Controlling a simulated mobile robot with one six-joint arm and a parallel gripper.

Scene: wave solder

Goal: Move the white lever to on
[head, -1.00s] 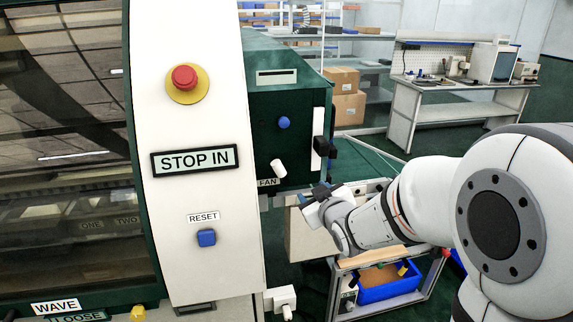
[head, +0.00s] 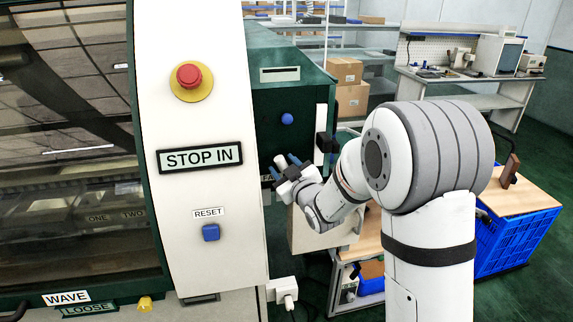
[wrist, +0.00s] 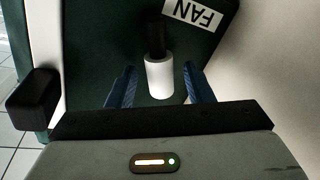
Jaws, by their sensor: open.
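The white lever (wrist: 159,77) is a short white cylinder on a dark stem, on the dark green panel beside the FAN label (wrist: 194,13). In the wrist view it stands between the two blue fingers of my gripper (wrist: 159,88), with a gap on each side. My gripper (head: 286,164) is open and holds nothing. In the head view the lever (head: 279,160) is partly hidden by the fingers, and the FAN label is mostly covered.
A black handle (wrist: 33,99) juts out left of my gripper in the wrist view. A blue knob (head: 287,118) sits above the lever. The white column with the red emergency button (head: 189,76), STOP IN sign and blue reset button (head: 211,233) stands to the left.

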